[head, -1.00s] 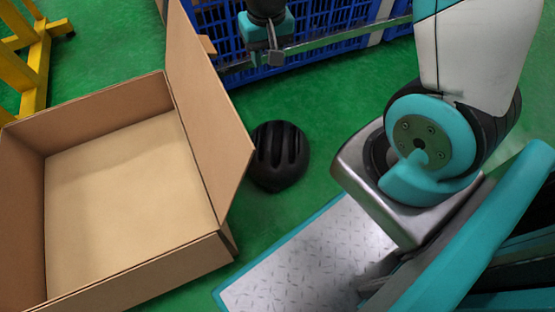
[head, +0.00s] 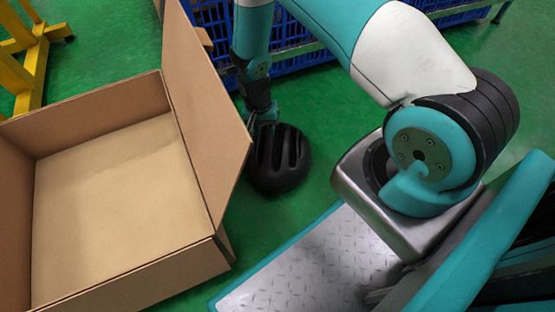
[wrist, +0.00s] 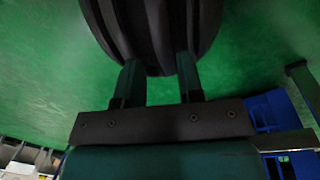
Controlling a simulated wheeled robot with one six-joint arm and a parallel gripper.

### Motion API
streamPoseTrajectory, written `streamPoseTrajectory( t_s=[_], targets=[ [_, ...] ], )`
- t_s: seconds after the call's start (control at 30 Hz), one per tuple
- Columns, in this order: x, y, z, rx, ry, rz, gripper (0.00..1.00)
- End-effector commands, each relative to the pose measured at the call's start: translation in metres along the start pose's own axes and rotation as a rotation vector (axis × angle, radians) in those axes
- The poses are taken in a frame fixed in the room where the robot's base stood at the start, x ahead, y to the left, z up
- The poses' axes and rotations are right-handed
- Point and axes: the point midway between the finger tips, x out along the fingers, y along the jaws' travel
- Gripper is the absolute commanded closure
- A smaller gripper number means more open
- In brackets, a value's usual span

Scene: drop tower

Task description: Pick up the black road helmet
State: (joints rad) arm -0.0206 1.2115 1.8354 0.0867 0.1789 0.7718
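The black road helmet (head: 280,160) lies on the green floor just right of the cardboard box, its ribbed, vented shell showing. In the wrist view the helmet (wrist: 155,25) fills the top middle. My gripper (head: 263,118) points down at the helmet's far edge. In the wrist view my gripper's two fingers (wrist: 158,66) stand apart, with their tips at the helmet's near edge. Whether they touch the shell I cannot tell.
An open cardboard box (head: 120,287) stands close left of the helmet, one flap (head: 205,100) rising beside it. Blue crates (head: 300,45) on a rack stand behind. A yellow stand (head: 25,60) is at far left. Green floor is free to the right of the helmet.

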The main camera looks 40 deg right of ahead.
Motion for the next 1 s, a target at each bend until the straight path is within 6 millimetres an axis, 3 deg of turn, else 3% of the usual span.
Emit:
streamPoseTrajectory(
  t_s=[0.03, 0.2, 0.47, 0.8, 1.0],
  targets=[
    [0.019, -0.001, 0.000, 0.000, -0.001, 0.001, 0.65],
    [0.041, -0.001, 0.000, 0.000, 0.000, 0.000, 0.65],
    [0.053, 0.000, -0.001, 0.000, 0.000, 0.000, 0.65],
    [0.097, -0.001, -0.003, -0.001, 0.000, 0.000, 0.65],
    [0.097, -0.001, -0.003, -0.001, 0.000, 0.000, 0.65]
  ],
)
